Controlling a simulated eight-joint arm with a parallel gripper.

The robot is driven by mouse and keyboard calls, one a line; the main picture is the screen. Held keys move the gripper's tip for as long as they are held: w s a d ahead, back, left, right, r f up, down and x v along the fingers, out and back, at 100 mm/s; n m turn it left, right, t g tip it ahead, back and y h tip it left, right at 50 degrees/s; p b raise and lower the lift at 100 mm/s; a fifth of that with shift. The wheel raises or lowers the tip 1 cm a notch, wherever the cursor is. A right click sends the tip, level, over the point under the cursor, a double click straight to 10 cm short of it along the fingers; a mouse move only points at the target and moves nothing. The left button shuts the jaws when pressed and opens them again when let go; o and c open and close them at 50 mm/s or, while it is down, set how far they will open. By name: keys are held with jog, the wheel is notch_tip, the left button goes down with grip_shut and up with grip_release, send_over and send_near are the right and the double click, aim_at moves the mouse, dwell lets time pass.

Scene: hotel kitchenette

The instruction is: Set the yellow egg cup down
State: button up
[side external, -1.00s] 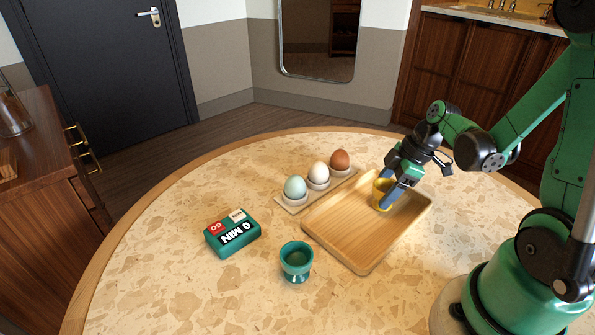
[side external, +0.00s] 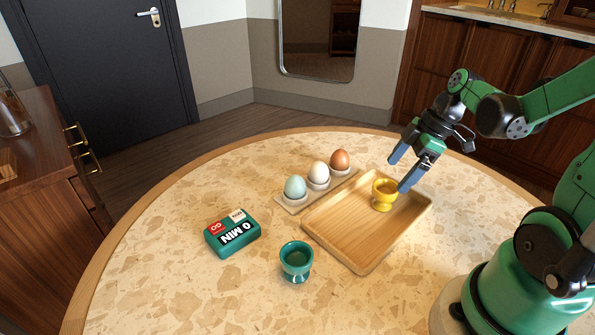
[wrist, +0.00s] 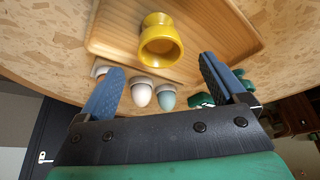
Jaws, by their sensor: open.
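The yellow egg cup (side external: 384,194) stands upright and empty on the wooden tray (side external: 352,246), toward the tray's back corner. In the wrist view the egg cup (wrist: 161,42) shows in front of and between my fingers, on the tray (wrist: 213,22). My gripper (side external: 399,172) is open and empty, just above and behind the cup. Its blue fingers (wrist: 160,88) are spread wide. In the side view the right fingertip overlaps the cup's rim edge, but the wrist view shows both fingers apart from it.
An egg holder (side external: 292,208) with a blue, a white and a brown egg stands left of the tray. A teal egg cup (side external: 296,262) and a green timer box (side external: 232,233) stand on the round table (side external: 170,265). The table's front left is clear.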

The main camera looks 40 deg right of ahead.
jog(key=v, duration=0.6)
jog(key=w+a+m+t+h, duration=0.3)
jog(key=a+m, duration=0.6)
jog(key=a, duration=0.4)
jog(key=shift+w+a+r+t, duration=0.35)
jog(key=shift+w+t, duration=0.15)
jog(key=shift+w, duration=0.15)
